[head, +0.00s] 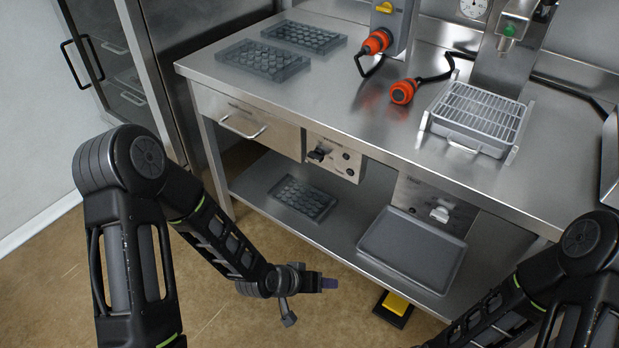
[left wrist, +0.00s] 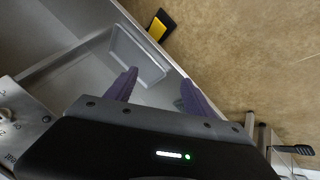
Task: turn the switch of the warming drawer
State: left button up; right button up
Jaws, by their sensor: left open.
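The drawer (head: 245,124) with a bar handle sits under the left end of the steel counter. Beside it, a control panel (head: 334,160) carries a dark switch (head: 317,155) and small round knobs; its labels are too small to read. My left gripper (head: 328,284) is below and in front of the panel, apart from it. In the left wrist view its purple fingers (left wrist: 158,77) are spread with nothing between them. That view also shows part of a marked panel (left wrist: 20,118) at the left edge. My right arm enters at lower right; its gripper is out of view.
A second panel with a white switch (head: 440,213) is under the counter at right. The lower shelf holds a mould (head: 304,198) and a grey tray (head: 412,250). A yellow-black pedal (head: 395,306) is on the floor. The counter (head: 350,108) edge overhangs the panels.

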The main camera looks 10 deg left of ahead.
pick_arm(q)
jog(key=w+a+r+m+t+b, duration=0.1)
jog(key=w+a+t+b, duration=0.1)
jog(key=w+b, duration=0.3)
jog(key=w+a+r+t+b, duration=0.2)
jog(key=w+a+t+b, duration=0.1)
jog(key=w, duration=0.3)
jog(key=m+t+h+b, duration=0.2)
jog(key=m+t+b, duration=0.35)
jog(key=b, duration=0.55)
send_near(313, 158)
jog(key=shift+w+d+r+n, duration=0.15)
jog(key=shift+w+n, duration=0.05)
jog(key=shift+n, duration=0.15)
pick_arm(e)
notch_tip(313, 158, down, 22)
jog(key=w+d, duration=0.1)
jog(key=shift+w+d, duration=0.15)
pick_arm(q)
jog(key=shift+w, duration=0.1)
